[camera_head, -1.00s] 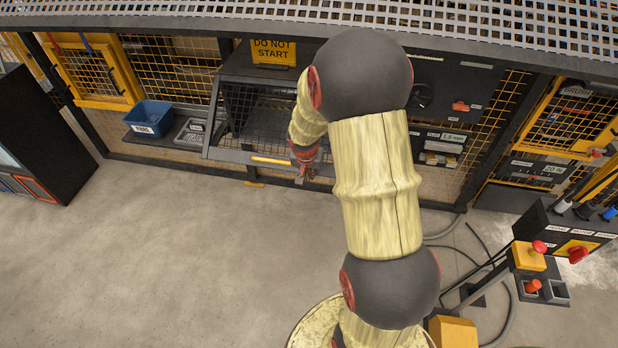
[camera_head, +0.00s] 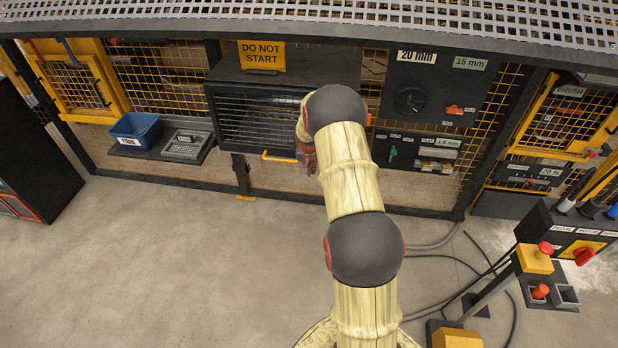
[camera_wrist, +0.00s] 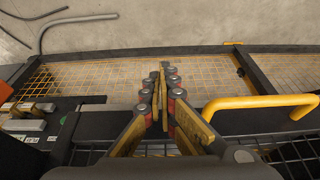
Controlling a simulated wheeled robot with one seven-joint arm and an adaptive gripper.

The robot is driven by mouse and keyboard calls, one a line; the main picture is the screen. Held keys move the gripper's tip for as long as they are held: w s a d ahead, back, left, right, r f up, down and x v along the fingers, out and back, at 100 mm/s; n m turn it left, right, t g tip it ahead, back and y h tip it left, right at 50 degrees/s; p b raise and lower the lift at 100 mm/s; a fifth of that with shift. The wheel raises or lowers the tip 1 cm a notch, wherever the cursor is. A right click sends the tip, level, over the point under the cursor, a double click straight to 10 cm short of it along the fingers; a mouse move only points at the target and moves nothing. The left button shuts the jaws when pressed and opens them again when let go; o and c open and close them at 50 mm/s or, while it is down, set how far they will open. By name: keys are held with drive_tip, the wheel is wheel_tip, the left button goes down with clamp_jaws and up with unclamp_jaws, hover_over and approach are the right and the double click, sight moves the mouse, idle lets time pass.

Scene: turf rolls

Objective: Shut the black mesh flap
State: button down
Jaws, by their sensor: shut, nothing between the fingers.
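The black mesh flap (camera_head: 258,127) hangs across the front of the dark box below the DO NOT START sign. It looks upright and close to the box front; I cannot tell whether it is fully seated. Its yellow bar handle (camera_head: 280,157) is on the lower rail, and shows at the right in the wrist view (camera_wrist: 258,103). My gripper (camera_wrist: 160,70) is shut and empty, beside the handle and apart from it. In the head view my gripper (camera_head: 309,162) is at the flap's lower right, partly hidden by my arm. Contact with the flap is unclear.
A blue bin (camera_head: 136,129) and a grey tray (camera_head: 186,145) sit on a shelf to the left. A control panel (camera_head: 438,90) with a knob and switches is to the right. A red-button pedestal (camera_head: 535,258) and floor cables (camera_head: 455,262) are at right.

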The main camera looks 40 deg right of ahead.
drive_tip(key=shift+w+d+f, duration=0.2)
drive_tip(key=shift+w+d, duration=0.4)
drive_tip(key=shift+d, duration=0.15)
drive_tip(key=shift+w+d+f, duration=0.15)
drive_tip(key=shift+w+d, duration=0.45)
drive_tip(key=shift+d, duration=0.15)
